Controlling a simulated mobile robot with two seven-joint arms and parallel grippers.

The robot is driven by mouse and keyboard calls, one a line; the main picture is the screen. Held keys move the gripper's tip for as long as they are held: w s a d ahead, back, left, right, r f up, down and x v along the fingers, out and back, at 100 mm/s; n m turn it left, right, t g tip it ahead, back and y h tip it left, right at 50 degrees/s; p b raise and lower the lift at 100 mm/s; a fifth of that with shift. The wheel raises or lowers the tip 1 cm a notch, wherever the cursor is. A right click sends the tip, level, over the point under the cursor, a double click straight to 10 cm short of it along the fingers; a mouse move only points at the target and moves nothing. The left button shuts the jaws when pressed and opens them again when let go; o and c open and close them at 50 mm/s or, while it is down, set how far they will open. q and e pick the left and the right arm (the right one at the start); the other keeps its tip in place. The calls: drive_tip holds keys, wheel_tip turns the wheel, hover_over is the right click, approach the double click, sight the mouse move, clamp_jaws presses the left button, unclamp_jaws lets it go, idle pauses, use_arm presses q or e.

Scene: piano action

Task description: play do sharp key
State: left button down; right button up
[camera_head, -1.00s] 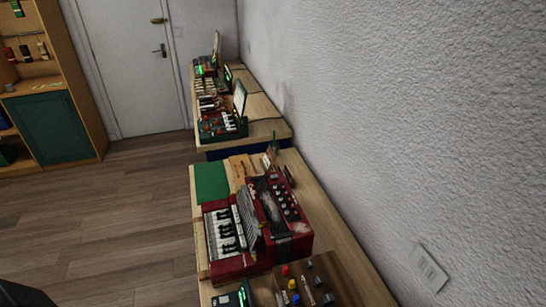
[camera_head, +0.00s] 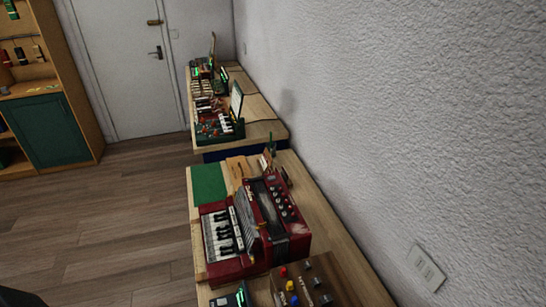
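A red accordion (camera_head: 262,228) lies on the near table, with its black and white keys (camera_head: 223,235) facing left. On the far table stand several small keyboard instruments, among them a green one (camera_head: 228,125) with an upright white sheet or screen. The single keys are too small here to tell do sharp apart. Neither of my grippers shows in the head view. A dark shape at the bottom left corner is cut off and I cannot tell what it is.
The near table (camera_head: 338,262) runs along the white wall on the right. A green mat (camera_head: 209,184) lies at its far end, and a wooden box with coloured knobs (camera_head: 318,284) stands at its near end. Shelves and a white door (camera_head: 130,65) are at the back. The wooden floor (camera_head: 95,230) on the left is clear.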

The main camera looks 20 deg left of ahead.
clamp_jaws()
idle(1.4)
